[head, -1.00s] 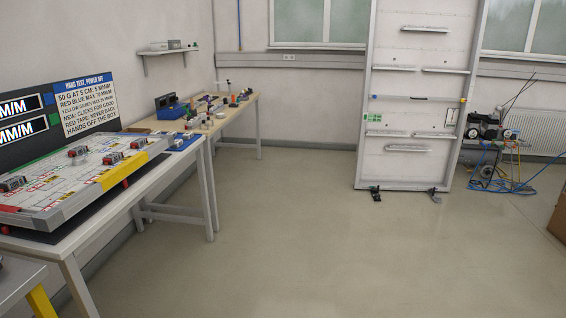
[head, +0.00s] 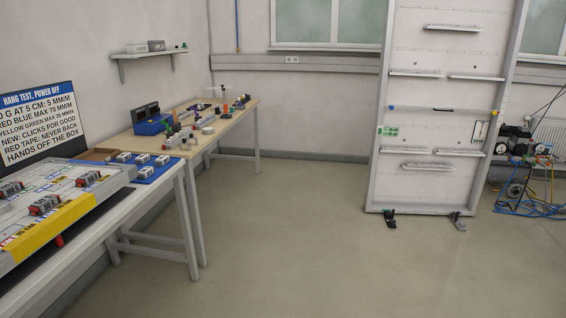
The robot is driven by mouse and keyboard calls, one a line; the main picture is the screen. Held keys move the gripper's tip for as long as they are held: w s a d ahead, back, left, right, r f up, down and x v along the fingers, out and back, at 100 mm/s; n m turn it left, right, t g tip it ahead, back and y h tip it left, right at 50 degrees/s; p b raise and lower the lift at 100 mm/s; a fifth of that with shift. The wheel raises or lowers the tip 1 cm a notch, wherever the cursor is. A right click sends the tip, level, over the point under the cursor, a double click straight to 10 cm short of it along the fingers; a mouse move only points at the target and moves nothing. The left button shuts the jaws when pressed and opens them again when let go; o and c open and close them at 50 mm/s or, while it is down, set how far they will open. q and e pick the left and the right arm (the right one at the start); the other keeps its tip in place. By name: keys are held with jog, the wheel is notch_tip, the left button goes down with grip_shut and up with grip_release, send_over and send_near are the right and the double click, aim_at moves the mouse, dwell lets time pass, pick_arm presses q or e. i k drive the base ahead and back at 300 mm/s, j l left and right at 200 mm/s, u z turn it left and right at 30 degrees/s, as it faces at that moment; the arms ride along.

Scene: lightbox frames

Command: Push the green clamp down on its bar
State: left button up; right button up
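No clamp can be made out for certain as the green one at this distance. A small dark clamp-like foot with a hint of green (head: 389,217) stands on the floor at the left base of the tall white panel frame (head: 376,180). A greyer foot (head: 458,221) is at its right base. Small green items (head: 241,100) also stand among the things on the far wooden bench, too small to name. Neither of my grippers is in the head view.
A near table at left bears a lightbox board (head: 62,222) and a blue mat (head: 163,171) with small blocks. The wooden bench (head: 205,135) follows along the wall. A compressor with cables (head: 515,145) is at right. The middle floor (head: 300,240) is clear.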

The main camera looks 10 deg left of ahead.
aim_at(165, 121)
jog(key=i, duration=8.95)
jog(key=u, duration=0.6)
